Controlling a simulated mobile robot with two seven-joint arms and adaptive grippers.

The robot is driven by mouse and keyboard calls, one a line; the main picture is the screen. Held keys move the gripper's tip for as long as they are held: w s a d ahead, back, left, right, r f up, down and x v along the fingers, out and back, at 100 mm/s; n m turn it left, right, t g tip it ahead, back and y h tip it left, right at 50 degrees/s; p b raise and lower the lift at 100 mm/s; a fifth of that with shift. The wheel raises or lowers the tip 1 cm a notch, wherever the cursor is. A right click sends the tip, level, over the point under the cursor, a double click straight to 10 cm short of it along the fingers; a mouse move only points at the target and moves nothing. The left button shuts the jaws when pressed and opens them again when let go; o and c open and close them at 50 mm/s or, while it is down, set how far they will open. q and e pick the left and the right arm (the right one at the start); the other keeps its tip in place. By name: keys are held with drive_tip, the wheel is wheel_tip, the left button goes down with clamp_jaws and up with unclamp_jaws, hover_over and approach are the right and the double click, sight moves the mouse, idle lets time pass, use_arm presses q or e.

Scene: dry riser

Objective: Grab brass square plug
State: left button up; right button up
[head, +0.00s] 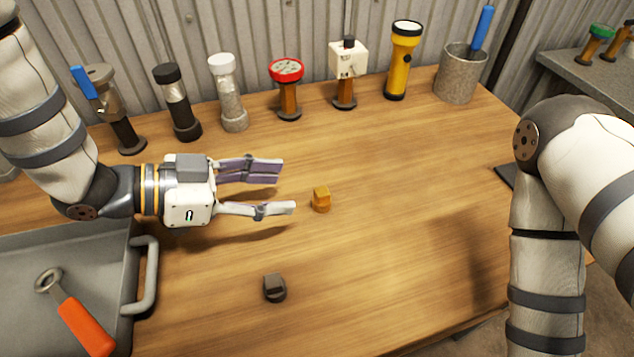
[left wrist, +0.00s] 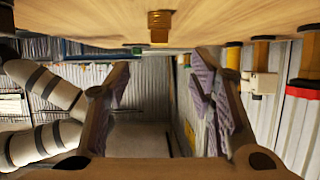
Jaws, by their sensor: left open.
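The brass square plug (head: 321,200) is a small golden piece standing on the wooden table (head: 400,230), near the middle. My left gripper (head: 288,188) is open and empty, its fingers pointing right, with the tips a little to the left of the plug and apart from it. In the left wrist view the brass plug (left wrist: 160,25) shows at the top centre, ahead of the open fingers (left wrist: 165,95). My right arm shows at the right of the head view, but its gripper is not in view.
A dark grey plug (head: 274,288) stands nearer the front. A grey tray (head: 125,290) with an orange-handled tool (head: 80,320) is at front left. Several fittings, a red-topped one (head: 287,72), a yellow flashlight (head: 402,60) and a grey cup (head: 460,75) line the back. The table right of the plug is clear.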

sight(320, 191)
use_arm(q)
drive_tip(key=x, duration=0.9)
drive_tip(key=shift+f+b, duration=0.3)
drive_tip(key=shift+a, duration=0.1)
clamp_jaws()
